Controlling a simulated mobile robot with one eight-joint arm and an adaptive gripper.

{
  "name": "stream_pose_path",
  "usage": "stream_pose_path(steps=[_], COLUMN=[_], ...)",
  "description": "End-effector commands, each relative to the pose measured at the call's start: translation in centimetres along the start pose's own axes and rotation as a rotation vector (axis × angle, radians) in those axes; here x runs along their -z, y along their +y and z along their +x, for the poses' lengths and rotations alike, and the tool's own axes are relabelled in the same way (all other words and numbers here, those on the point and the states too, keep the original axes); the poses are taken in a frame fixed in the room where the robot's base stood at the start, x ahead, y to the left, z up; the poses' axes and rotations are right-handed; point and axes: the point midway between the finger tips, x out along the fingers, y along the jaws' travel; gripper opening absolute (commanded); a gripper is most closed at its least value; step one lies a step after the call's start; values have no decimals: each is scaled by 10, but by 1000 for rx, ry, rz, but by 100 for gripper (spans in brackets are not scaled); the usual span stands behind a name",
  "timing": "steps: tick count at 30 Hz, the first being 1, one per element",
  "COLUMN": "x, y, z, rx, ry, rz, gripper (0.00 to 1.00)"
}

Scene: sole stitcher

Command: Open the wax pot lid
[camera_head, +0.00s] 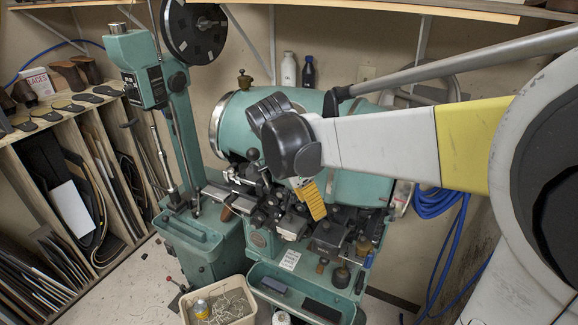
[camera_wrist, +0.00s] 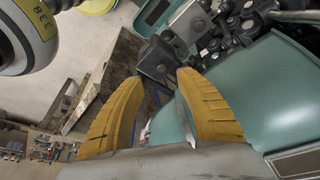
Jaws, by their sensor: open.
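The teal sole stitcher (camera_head: 352,188) stands in the middle of the head view, with a cluster of dark metal parts at its front. A dark boxy part (camera_head: 328,238) sits there; I cannot tell whether it is the wax pot, and no lid is clearly recognisable. My gripper (camera_head: 316,208) hangs in front of the teal body, above these parts. In the wrist view my gripper (camera_wrist: 160,80) has its two yellow fingers apart with nothing held between them. A dark grey block (camera_wrist: 155,60) shows just beyond the fingertips, apart from them as far as I can see.
A teal post machine (camera_head: 140,80) with a black wheel stands left. A wooden rack (camera_head: 75,190) lines the left wall. A bin (camera_head: 222,302) of scraps stands on the floor at the front. Blue hose (camera_head: 435,203) hangs right, and two bottles (camera_head: 289,70) stand behind the stitcher.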

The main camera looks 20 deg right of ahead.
Motion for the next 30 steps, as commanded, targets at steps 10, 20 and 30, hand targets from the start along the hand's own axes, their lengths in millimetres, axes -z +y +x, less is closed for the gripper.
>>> stream_pose_path(steps=[10,20,30], x=[10,12,12], y=[-7,-4,-3], z=[18,81,102], rx=[-51,-49,-49], ry=[32,32,31], rz=[139,136,134], gripper=[42,42,42])
